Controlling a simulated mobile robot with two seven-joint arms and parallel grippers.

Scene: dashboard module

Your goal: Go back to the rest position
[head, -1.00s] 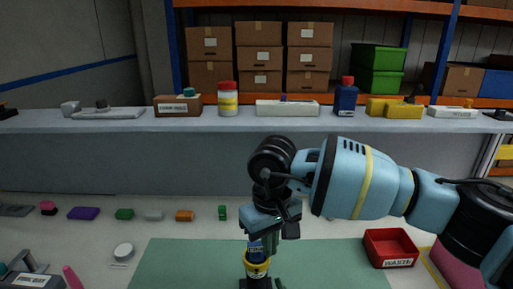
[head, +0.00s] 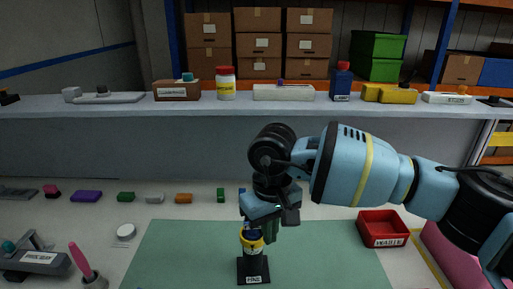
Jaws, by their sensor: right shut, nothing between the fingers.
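My right gripper (head: 268,230) is in the middle of the head view, pointing down with its fingers shut and empty. It is partly hidden behind its own wrist. Just below and left of it stands a small dark module with a yellow ring (head: 251,245) and a blue part (head: 252,233) in its top, on a black base (head: 253,270) with a white label. Whether the fingertips touch the blue part I cannot tell. My right arm reaches in from the right. My left gripper is not in view.
A green mat (head: 180,255) lies under the module. A red waste bin (head: 382,229) stands at its right edge. A row of small coloured blocks lies behind the mat. A grey tool (head: 38,262) and a pink-handled stamp (head: 83,264) are at left. A loaded shelf (head: 130,107) runs behind.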

